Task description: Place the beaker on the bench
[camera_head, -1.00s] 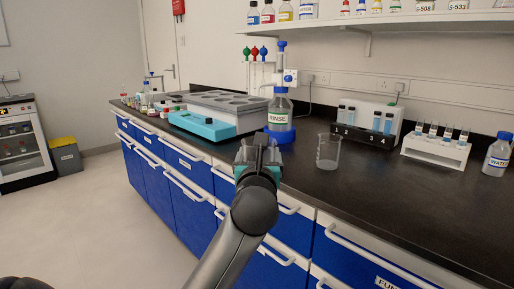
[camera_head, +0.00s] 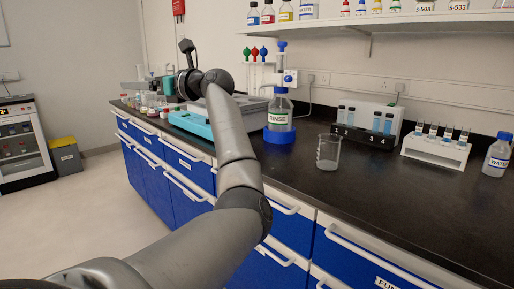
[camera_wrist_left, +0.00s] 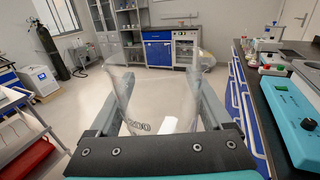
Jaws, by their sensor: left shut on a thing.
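A clear glass beaker (camera_wrist_left: 155,95) is held between the two fingers of my left gripper (camera_wrist_left: 157,112) in the left wrist view. Its printed marking shows low on the glass. In the head view my left gripper (camera_head: 150,87) is at the far left end of the bench (camera_head: 390,200), partly hidden by its own wrist. In the left wrist view the bench lies to the right, and floor shows through and around the glass. Another clear beaker (camera_head: 328,152) stands upright on the bench. My right gripper is not in view.
Small bottles (camera_head: 150,102) crowd the far left end. Tube racks (camera_head: 435,148) and a water bottle (camera_head: 497,155) stand at right. The front middle of the bench is clear.

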